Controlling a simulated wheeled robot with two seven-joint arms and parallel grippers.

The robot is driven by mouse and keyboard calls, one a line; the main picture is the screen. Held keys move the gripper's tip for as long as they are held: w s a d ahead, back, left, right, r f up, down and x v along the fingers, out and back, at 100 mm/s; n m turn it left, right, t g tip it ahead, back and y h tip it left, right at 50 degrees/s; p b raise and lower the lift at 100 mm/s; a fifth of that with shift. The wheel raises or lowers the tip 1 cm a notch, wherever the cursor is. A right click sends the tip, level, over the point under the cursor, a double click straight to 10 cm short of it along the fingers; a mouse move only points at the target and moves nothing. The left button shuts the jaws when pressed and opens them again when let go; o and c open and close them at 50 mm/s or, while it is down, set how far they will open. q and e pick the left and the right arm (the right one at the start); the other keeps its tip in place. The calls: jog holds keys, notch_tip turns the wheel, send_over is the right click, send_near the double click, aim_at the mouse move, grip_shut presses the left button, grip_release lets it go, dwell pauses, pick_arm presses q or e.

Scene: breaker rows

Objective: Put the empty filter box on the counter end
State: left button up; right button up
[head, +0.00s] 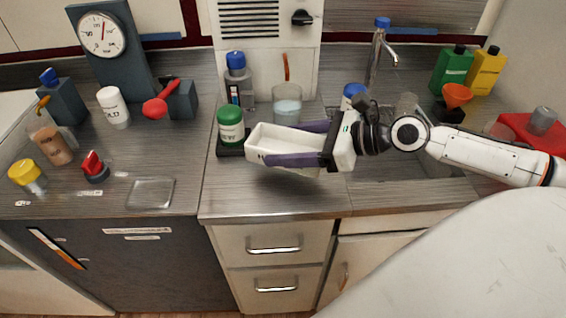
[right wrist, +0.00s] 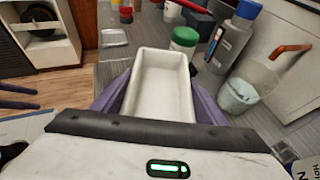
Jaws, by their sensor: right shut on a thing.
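The empty filter box is a white, open-topped rectangular tray (head: 268,145) above the counter, left of the sink in the head view. My right gripper (head: 297,143) has its purple fingers along the box's two long sides and is shut on it. In the right wrist view the box (right wrist: 161,85) shows empty, between the two purple fingers. The box is tilted slightly in the head view. The counter (head: 265,198) runs below it, with bare surface along its front edge. My left gripper is not in view.
A green-capped jar (head: 230,126) on a dark base stands just left of the box. A beaker (head: 287,103) and a blue-capped bottle (head: 238,82) stand behind. A clear flat dish (head: 151,193) lies on the left counter. Drawers (head: 272,245) are below.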

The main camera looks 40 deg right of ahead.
aim_at(287, 174)
jog(key=shift+f+b, duration=0.75)
jog(key=shift+f, duration=1.9)
jog(key=shift+f, duration=0.15)
jog(key=o, duration=1.2)
jog(key=shift+o, duration=0.2)
